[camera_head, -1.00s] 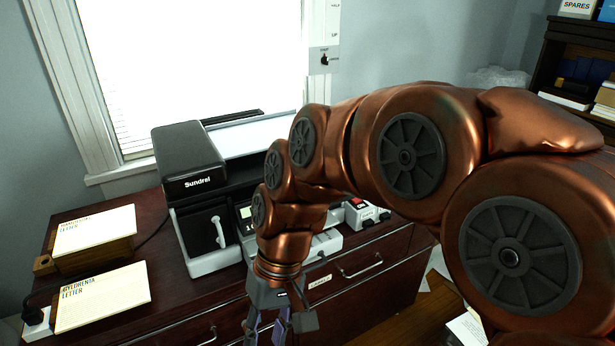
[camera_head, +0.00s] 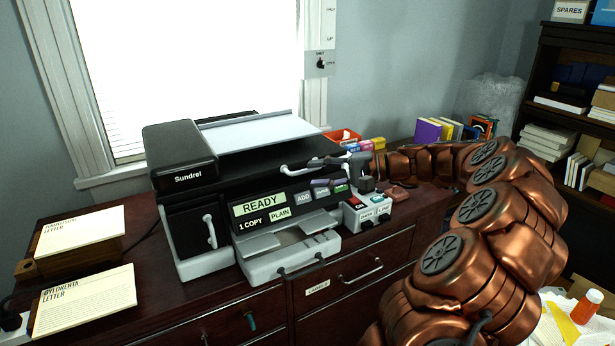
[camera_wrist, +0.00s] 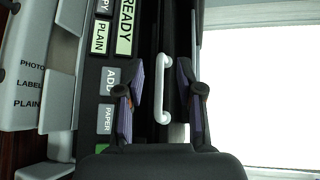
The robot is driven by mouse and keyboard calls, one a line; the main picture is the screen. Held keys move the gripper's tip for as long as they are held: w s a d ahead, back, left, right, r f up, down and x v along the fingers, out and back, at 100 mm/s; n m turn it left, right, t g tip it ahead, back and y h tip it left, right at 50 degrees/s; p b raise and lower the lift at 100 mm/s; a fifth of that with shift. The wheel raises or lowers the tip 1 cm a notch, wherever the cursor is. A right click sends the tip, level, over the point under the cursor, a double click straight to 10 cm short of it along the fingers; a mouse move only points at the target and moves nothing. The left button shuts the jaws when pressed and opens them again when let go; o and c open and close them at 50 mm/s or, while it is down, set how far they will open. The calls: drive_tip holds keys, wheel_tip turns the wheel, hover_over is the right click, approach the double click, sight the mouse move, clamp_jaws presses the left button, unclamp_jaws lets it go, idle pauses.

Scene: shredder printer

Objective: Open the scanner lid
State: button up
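The dark printer-scanner (camera_head: 240,170) stands on the wooden cabinet under the window. Its dark lid (camera_head: 250,165) lies flat, with a white bar handle (camera_head: 297,171) on the front edge. In the wrist view the white handle (camera_wrist: 162,90) stands lengthwise between my fingers, with a gap on both sides. My gripper (camera_wrist: 161,98) is open and holds nothing. In the head view my gripper (camera_head: 328,172) reaches in from the right at the handle's right end, partly covering the front panel.
A panel reading READY (camera_head: 258,204) and buttons lie below the handle. A small switch box (camera_head: 366,211) stands right of the printer. Two letter stacks (camera_head: 82,300) are at the left. Books (camera_head: 430,130) stand at the back right.

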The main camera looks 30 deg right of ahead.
sight(311, 170)
drive_tip(key=d+m+t, duration=0.1)
drive_tip(key=d, duration=0.4)
drive_tip(key=shift+h, duration=0.3)
drive_tip(key=shift+p+x, duration=0.6)
drive_tip(key=shift+x, duration=3.15)
drive_tip(key=shift+f, duration=0.2)
drive_tip(key=shift+c, duration=0.4)
clamp_jaws()
